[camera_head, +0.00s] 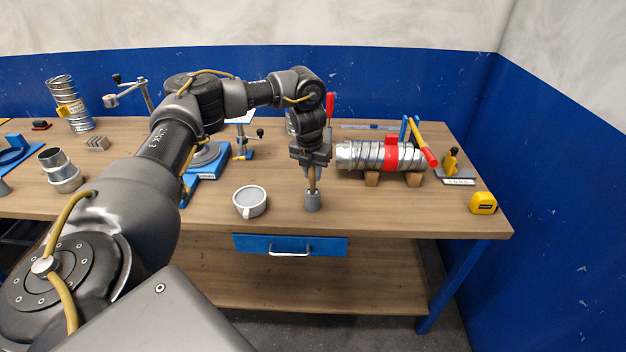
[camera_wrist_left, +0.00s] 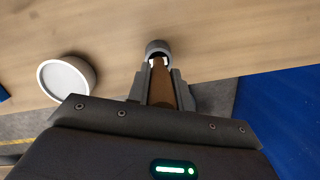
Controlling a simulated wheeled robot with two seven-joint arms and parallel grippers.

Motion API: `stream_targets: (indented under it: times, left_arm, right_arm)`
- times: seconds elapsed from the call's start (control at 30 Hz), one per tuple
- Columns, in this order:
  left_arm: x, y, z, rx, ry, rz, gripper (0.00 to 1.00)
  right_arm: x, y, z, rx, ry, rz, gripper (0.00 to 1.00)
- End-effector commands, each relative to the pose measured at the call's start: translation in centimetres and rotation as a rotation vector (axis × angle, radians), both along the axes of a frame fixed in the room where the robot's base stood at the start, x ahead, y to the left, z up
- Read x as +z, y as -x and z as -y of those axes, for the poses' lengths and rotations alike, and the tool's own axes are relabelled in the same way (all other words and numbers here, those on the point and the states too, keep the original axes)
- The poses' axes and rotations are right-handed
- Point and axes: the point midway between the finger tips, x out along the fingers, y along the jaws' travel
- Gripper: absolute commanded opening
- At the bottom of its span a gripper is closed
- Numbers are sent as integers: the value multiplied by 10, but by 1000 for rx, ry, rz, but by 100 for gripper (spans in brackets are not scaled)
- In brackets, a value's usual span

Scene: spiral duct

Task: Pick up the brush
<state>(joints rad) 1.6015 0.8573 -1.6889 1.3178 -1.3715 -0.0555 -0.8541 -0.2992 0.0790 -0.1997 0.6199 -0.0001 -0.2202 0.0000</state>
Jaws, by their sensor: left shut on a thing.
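The brush (camera_head: 312,187) has a brown wooden handle and a grey lower end, and stands upright near the front edge of the workbench. Its handle also shows in the left wrist view (camera_wrist_left: 162,84), between the fingers, with the grey round end beyond. My left gripper (camera_head: 311,170) points down from above and is shut on the brush handle. In the left wrist view the two fingers (camera_wrist_left: 158,90) lie on either side of the handle. Whether the brush's lower end touches the bench is hard to tell. My right gripper is not in view.
A white cup (camera_head: 250,201) stands left of the brush. A spiral duct (camera_head: 380,156) with a red band rests on wooden blocks to the right. A yellow tape measure (camera_head: 483,203) sits at the right edge. The wooden workbench (camera_head: 400,215) has free room along its front right.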

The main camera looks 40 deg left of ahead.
Motion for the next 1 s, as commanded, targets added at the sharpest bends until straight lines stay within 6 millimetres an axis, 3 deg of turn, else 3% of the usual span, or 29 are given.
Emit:
stream_targets:
  times: [0.17,0.4,0.6,1.0]
  left_arm:
    - [11,-1,0,0,1,4,0]
    - [61,-1,0,-1,-1,6,0]
    - [90,-1,1,-2,-1,4,0]
    - [100,0,0,0,0,0,0]
  right_arm:
    - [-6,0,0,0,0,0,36]
    - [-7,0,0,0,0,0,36]
    - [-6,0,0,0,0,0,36]
    - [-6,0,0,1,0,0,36]
